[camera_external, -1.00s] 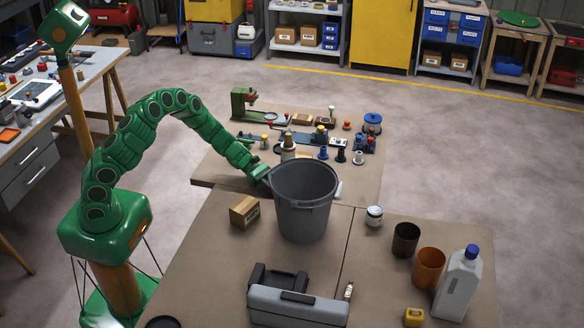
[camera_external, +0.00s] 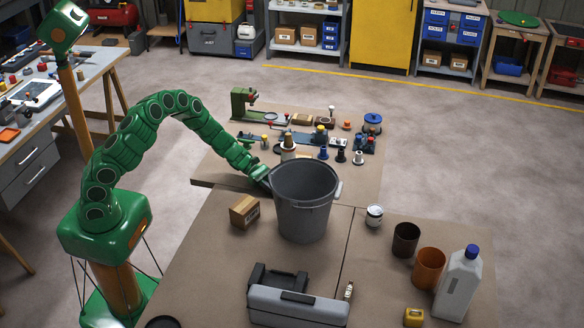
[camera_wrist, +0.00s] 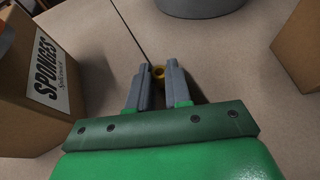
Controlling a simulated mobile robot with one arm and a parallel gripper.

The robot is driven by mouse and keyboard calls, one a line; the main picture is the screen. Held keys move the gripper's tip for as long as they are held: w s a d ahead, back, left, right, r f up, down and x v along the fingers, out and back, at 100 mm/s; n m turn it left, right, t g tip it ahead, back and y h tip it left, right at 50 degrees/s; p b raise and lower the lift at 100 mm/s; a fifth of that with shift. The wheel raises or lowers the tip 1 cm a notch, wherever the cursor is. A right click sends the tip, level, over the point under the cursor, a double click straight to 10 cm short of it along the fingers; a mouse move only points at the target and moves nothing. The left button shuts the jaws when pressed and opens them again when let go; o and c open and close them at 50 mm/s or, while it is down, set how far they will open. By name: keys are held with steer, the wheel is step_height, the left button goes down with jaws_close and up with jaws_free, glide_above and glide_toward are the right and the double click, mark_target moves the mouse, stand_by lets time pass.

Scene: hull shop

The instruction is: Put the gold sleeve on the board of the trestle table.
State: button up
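The gold sleeve shows in the wrist view as a small gold ring (camera_wrist: 158,73) between my fingertips. My gripper (camera_wrist: 158,70) has one grey finger on each side of it, and the ring fills the narrow gap. Whether the sleeve touches the brown surface below, I cannot tell. In the outside view my gripper (camera_external: 265,179) is down beside the left of the grey bucket, which hides its fingertips and the sleeve. A table with wooden legs (camera_external: 117,92) stands at the left; I cannot tell whether it is the trestle table.
The grey bucket (camera_external: 303,205) stands close to my gripper. A cardboard box (camera_external: 244,211) is nearby; a sponges box (camera_wrist: 50,70) fills the wrist view's left. Tools and spools (camera_external: 323,152) crowd the rear. A grey case (camera_external: 296,306), bottle (camera_external: 460,284) and cups (camera_external: 428,268) stand in front.

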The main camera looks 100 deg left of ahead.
steer(key=shift+o, duration=0.9)
steer(key=shift+s+d+f, duration=0.1)
steer(key=shift+s+f, duration=0.1)
steer(key=shift+f, duration=0.6)
steer(key=shift+r, duration=0.4)
steer(key=shift+s+r, duration=0.2)
steer(key=shift+s, duration=0.05)
steer(key=v, duration=0.7)
steer(key=r+v, duration=0.1)
steer(key=v, duration=0.3)
steer(key=shift+w+a, duration=0.15)
steer(key=shift+a, duration=0.1)
steer(key=shift+o, duration=0.6)
steer(key=shift+r, duration=0.1)
